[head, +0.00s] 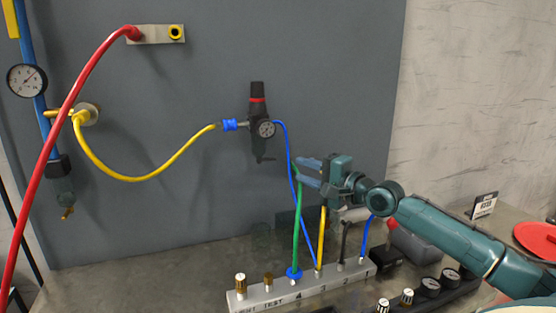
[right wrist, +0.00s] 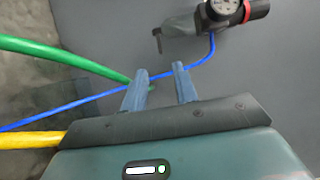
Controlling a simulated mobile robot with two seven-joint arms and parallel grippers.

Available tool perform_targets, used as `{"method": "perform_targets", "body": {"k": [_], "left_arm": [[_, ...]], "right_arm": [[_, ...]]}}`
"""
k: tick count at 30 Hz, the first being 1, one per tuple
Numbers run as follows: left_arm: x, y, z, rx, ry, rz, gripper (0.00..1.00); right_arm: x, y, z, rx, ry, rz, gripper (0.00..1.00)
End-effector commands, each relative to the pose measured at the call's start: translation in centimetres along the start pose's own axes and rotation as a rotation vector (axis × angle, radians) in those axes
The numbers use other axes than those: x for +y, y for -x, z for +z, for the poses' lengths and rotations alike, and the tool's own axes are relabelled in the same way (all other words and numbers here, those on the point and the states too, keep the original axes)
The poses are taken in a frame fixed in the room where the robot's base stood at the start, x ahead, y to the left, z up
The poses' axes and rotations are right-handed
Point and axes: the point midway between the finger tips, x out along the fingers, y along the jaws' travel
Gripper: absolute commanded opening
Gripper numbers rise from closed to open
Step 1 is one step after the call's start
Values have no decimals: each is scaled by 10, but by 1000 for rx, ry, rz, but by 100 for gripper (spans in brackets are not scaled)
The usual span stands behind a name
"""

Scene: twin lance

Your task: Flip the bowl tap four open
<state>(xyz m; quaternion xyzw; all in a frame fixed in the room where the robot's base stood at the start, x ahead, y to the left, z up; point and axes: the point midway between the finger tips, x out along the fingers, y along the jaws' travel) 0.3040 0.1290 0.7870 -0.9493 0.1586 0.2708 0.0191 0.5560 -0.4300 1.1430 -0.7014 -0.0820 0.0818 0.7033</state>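My right gripper (head: 304,172) is in front of the grey wall panel, above the numbered manifold (head: 335,284). In the right wrist view its two blue-grey fingers (right wrist: 159,84) stand apart, with nothing visibly clamped. A green hose (head: 297,232) rises from near the manifold's number 4 to the fingers; in the right wrist view the green hose (right wrist: 75,62) passes behind one finger, and its end appears near the gap. A dark regulator (head: 258,112) with a gauge hangs on the panel, left of the gripper. I cannot make out which part is bowl tap four. My left gripper is out of view.
A blue hose (head: 283,135) runs from the regulator down past the fingers. A yellow hose (head: 322,235) and others stand close under my right gripper. Gold-banded knobs (head: 240,283) stand at the manifold's left. A red hose (head: 65,115) hangs at the far left.

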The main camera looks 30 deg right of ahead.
Motion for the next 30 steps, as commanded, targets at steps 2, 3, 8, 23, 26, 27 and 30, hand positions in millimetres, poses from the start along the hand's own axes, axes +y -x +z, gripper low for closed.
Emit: {"method": "perform_targets", "body": {"k": [2, 3, 8, 23, 26, 27, 30], "left_arm": [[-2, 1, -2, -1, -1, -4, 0], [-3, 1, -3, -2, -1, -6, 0], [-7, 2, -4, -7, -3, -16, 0], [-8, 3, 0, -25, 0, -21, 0], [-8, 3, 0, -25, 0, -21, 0], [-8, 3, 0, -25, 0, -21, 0], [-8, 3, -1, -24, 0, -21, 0]], "right_arm": [[-4, -8, 0, -1, 1, -4, 29], [-4, -13, 2, -3, 3, -5, 29], [-4, -32, 0, -1, 0, -4, 29], [-1, -86, 2, -3, 1, 0, 29], [-1, -89, 1, -2, 1, 0, 29], [0, -89, 1, -2, 2, 1, 29], [0, -89, 1, -2, 2, 1, 29]]}}
